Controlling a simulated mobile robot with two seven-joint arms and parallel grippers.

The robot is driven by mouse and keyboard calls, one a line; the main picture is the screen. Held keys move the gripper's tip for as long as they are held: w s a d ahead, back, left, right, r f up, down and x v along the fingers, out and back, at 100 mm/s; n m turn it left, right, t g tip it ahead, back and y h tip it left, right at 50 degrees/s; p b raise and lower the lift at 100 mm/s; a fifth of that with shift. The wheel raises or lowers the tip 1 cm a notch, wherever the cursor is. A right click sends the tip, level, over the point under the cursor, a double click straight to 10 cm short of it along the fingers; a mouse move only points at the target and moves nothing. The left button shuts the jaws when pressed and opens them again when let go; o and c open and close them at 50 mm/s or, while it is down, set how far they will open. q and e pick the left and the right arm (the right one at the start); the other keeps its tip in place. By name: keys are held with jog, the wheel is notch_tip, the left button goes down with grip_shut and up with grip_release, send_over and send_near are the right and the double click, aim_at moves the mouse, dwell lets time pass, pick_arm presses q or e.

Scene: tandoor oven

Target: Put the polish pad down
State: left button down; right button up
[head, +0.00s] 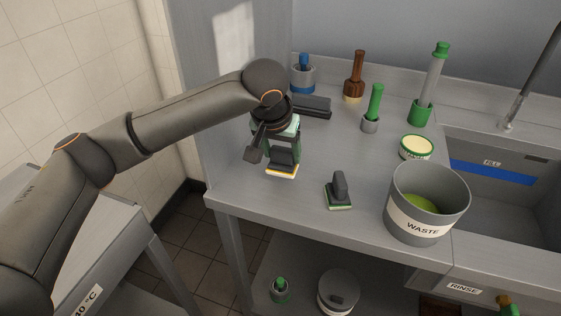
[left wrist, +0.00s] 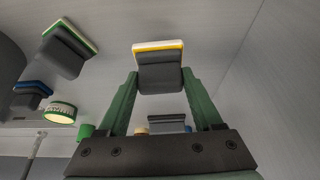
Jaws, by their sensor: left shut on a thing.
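The polish pad (head: 281,171) has a dark grey grip block and a white and yellow edge underneath. My left gripper (head: 283,152) reaches down over the counter with its green fingers shut on the block. In the left wrist view the pad (left wrist: 160,75) sits between the fingertips of the left gripper (left wrist: 160,82), its white and yellow face outward. The pad is low over the left part of the counter; I cannot tell whether it touches. My right gripper is not in view.
A green-edged pad (head: 339,192) stands on the grey counter (head: 300,212), right of the held pad. The waste bin (head: 425,210) is farther right, before the sink (head: 500,180). A dark bar (head: 312,106), a green-handled tool (head: 373,105) and a brown tool (head: 354,76) stand behind.

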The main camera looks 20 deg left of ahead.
aim_at(280, 159)
pick_arm(q)
notch_tip(280, 159, down, 2)
jog(key=shift+w+a+f+p, duration=0.1)
jog(key=shift+a+p, duration=0.05)
jog(key=shift+p, duration=0.65)
jog(key=shift+f, duration=0.45)
jog(key=shift+c, duration=0.2)
grip_release()
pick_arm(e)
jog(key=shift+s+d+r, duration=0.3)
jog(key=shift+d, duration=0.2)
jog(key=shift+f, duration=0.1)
